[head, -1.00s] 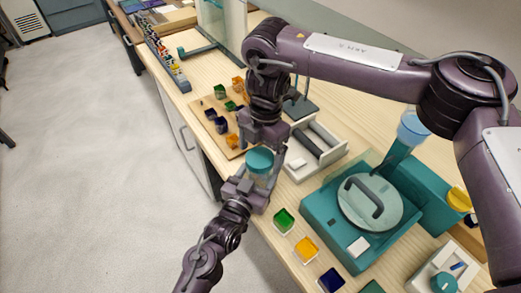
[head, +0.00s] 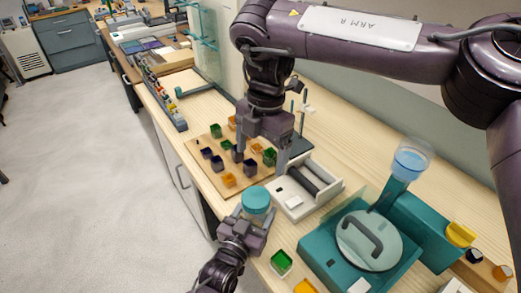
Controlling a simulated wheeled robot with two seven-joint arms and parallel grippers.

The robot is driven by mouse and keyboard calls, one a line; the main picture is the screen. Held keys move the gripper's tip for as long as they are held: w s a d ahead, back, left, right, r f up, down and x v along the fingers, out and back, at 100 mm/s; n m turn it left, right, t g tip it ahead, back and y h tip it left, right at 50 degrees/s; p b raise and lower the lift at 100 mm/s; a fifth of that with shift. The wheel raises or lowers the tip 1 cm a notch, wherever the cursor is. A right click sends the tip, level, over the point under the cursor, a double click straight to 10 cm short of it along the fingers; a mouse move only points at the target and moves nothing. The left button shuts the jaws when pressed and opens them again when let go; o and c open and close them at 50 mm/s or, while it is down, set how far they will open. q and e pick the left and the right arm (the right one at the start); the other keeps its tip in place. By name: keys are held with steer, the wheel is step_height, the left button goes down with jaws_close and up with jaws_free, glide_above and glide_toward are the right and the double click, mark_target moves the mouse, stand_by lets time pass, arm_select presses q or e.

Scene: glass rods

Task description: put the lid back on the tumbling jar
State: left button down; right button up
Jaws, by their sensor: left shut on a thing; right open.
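The tumbling jar (head: 259,213) has a clear body and stands roughly upright at the bench's front edge. Its round teal lid (head: 256,197) sits on top of it; whether it is fully seated I cannot tell. My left gripper (head: 252,222) is shut on the jar from below and in front. My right gripper (head: 260,163) is open and empty, with its fingers apart and clear of the lid, behind it in the picture. Its fingers cover part of the board of coloured cups.
A wooden board (head: 206,171) with several coloured cups lies behind the jar. A white tray with rollers (head: 297,207) stands to the right. A teal machine with a round handled lid (head: 347,258) and a green cup (head: 282,262) are nearer. The floor at left is clear.

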arm_select(q)
steer(key=shift+c, duration=1.3)
jaws_free()
steer(key=shift+s, duration=0.1)
steer(key=b+v, duration=0.1)
steer(key=v, duration=0.6)
steer(key=shift+s+a, duration=0.25)
